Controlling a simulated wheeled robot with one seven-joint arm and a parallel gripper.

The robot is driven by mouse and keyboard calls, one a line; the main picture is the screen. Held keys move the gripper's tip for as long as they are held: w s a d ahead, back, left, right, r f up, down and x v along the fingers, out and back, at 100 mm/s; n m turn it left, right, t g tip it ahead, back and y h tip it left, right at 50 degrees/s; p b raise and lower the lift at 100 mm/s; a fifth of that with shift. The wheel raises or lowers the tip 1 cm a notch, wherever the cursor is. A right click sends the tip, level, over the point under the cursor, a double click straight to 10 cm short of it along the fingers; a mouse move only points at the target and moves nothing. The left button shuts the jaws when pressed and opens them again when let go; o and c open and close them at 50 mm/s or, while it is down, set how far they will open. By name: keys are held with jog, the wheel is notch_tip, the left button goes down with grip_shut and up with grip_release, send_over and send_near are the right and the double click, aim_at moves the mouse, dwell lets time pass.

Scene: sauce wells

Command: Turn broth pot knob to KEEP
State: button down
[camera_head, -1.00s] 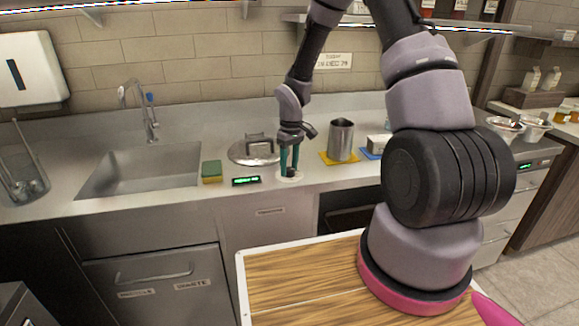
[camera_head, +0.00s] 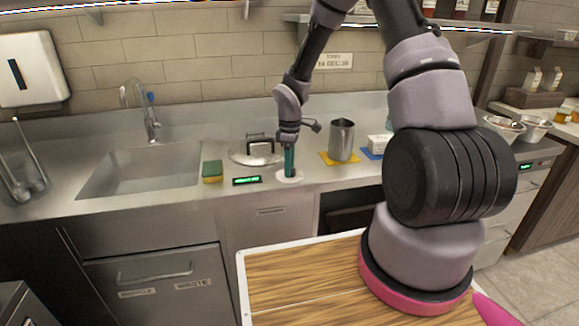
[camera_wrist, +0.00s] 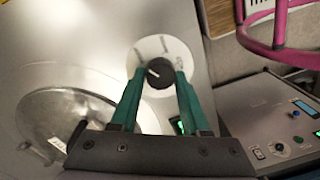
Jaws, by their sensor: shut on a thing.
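The knob (camera_wrist: 160,75) is a black round dial on a white disc with printed labels, set in the steel counter. The labels are too blurred to read. A short white mark on the knob points to the upper left in the wrist view. My gripper (camera_wrist: 158,82) has its teal fingers on either side of the knob and is shut on it. In the head view my gripper (camera_head: 290,176) points straight down at the white disc (camera_head: 297,178), and its fingers hide the knob. A steel pot lid with a dark handle (camera_head: 253,158) lies behind left of the knob.
A small green-lit display (camera_head: 247,181) and a green-yellow sponge (camera_head: 212,171) sit left of the disc. A steel pitcher (camera_head: 341,141) stands on a yellow mat to the right. A sink (camera_head: 140,172) is farther left.

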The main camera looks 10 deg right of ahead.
dwell(0.4)
jog(key=shift+c, duration=1.9)
grip_release()
jog(key=shift+r, duration=0.1)
notch_tip(320, 180, up, 11)
jog(key=shift+w+d, duration=0.15)
jog(key=shift+w, duration=0.1)
